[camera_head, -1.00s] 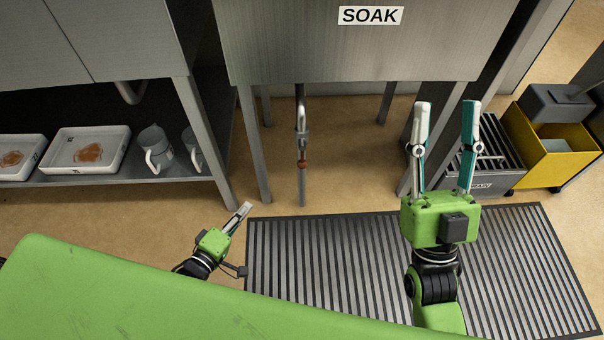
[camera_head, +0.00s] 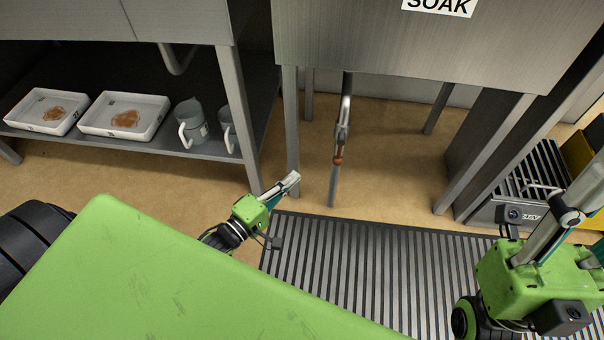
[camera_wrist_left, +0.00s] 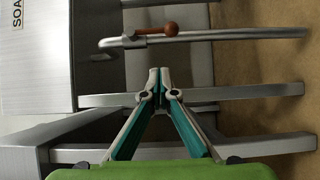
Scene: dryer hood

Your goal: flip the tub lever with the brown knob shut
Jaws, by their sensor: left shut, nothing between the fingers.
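The SOAK tub (camera_head: 400,45) has a metal drain pipe (camera_head: 333,187) under it, with a lever (camera_head: 343,132) bearing a brown knob (camera_head: 338,160). My left gripper (camera_head: 293,181) is shut and empty, left of the pipe and a little lower in the head view, apart from the lever.
A steel tub leg (camera_head: 292,135) stands between the shelf and the pipe, close behind my left gripper. A shelf at left holds trays (camera_head: 125,116) and jugs (camera_head: 190,125). A striped mat (camera_head: 350,265) covers the floor in front. A grated bin (camera_head: 535,180) stands at right.

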